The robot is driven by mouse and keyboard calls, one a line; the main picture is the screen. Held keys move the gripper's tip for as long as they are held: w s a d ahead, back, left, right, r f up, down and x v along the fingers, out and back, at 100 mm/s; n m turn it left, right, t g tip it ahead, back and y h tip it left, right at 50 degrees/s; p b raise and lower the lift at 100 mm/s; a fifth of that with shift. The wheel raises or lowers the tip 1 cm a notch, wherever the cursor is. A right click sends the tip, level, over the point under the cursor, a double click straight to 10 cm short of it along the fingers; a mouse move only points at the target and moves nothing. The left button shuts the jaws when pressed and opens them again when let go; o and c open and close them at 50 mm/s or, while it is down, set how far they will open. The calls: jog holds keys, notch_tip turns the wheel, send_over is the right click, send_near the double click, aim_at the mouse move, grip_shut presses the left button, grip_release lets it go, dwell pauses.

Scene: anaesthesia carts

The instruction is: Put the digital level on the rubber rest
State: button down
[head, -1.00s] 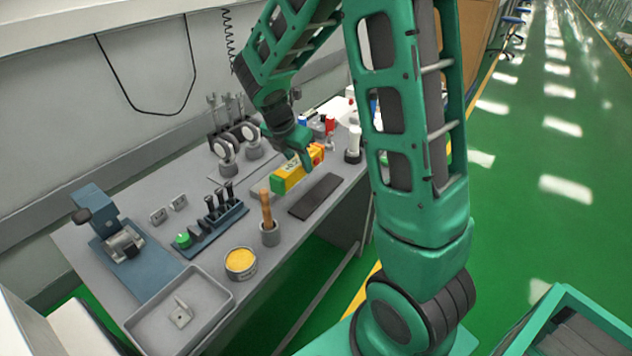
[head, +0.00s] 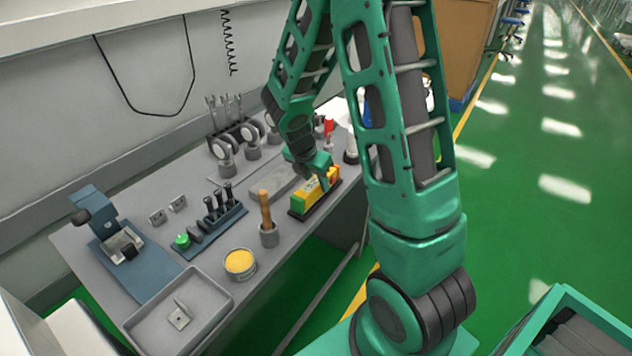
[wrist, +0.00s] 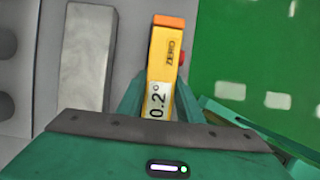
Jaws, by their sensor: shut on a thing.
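In the wrist view the level (wrist: 166,62) shows "ZERO" and a "0.2°" display. My gripper (head: 322,180) is shut around its middle from above. The rubber rest (head: 297,214) is a dark flat strip near the bench's front edge. The level is directly over the rest and lines up with its length. It looks very low over the rest or touching it; I cannot tell which. Most of the rest is hidden under the level.
A grey block (head: 271,186) lies just behind the rest. Gauges (head: 226,149) stand at the back. The floor aisle is at the right.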

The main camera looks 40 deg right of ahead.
jog(key=c, duration=1.3)
grip_release()
jog(key=shift+o, duration=0.2)
jog(key=v, duration=1.2)
jog(key=s+r+m+y, duration=0.2)
jog(key=s+m, duration=1.1)
jog(key=m, duration=0.1)
jog(key=s+d+r+m+g+y, duration=0.1)
jog(key=s+r+m+y, duration=0.1)
jog(key=s+m, duration=1.2)
jog(key=shift+d+r+g, duration=0.3)
jog(key=shift+d+r, duration=0.05)
jog(key=shift+r, duration=0.25)
